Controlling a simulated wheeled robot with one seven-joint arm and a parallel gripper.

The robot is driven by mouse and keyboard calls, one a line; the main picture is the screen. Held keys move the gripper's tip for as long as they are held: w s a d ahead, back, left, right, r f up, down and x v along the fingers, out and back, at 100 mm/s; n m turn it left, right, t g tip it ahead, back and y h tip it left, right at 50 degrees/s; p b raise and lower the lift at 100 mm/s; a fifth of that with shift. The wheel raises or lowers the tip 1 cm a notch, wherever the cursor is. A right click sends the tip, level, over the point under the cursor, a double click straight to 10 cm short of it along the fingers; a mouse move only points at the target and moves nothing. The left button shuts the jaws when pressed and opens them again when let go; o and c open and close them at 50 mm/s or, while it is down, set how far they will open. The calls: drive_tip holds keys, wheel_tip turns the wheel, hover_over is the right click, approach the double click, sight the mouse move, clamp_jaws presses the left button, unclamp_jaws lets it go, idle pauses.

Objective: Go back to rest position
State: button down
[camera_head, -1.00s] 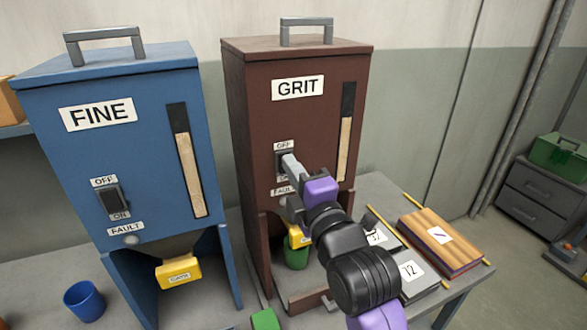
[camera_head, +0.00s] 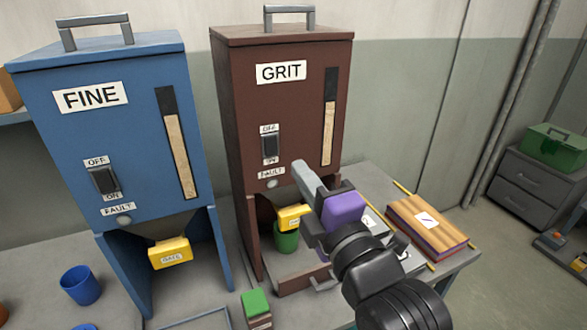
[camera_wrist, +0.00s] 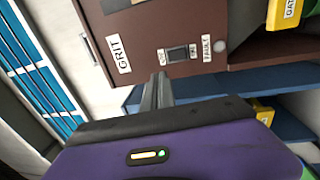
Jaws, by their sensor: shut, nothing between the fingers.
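My gripper (camera_head: 303,176) is shut and empty, in front of the brown GRIT hopper (camera_head: 232,110) and apart from it. In the head view its fingertips are below and right of the hopper's rocker switch (camera_head: 270,146), which is uncovered between OFF and ON labels. The wrist view shows my shut fingers (camera_wrist: 160,85) pointing toward the same switch (camera_wrist: 178,54). The round fault lamp (camera_head: 272,183) below the switch is unlit. My wrist partly hides the yellow gate (camera_head: 292,216) and the green cup (camera_head: 286,242) under it.
The blue FINE hopper (camera_head: 135,140) stands at left with its own switch (camera_head: 104,180) and yellow gate (camera_head: 170,253). A blue cup (camera_head: 81,286) and a green-topped block (camera_head: 256,305) are on the bench.

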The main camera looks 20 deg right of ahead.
drive_tip(key=shift+s+r, duration=0.15)
drive_tip(key=shift+s, duration=0.6)
drive_tip(key=s+f+m+g, duration=0.1)
drive_tip(key=s+f+m, duration=0.5)
drive_tip(key=s, duration=0.5)
drive_tip(key=s+f+m+g, duration=0.2)
drive_tip(key=s+f+m, duration=0.4)
drive_tip(key=s+f, duration=0.3)
drive_tip(key=s+d+f+m+g, duration=0.1)
drive_tip(key=s+f+m, duration=0.5)
drive_tip(key=s, duration=0.8)
wheel_tip(320, 180, down, 3)
drive_tip(key=shift+s+r+g, duration=0.15)
drive_tip(key=shift+s+g, duration=0.05)
drive_tip(key=shift+g, duration=0.1)
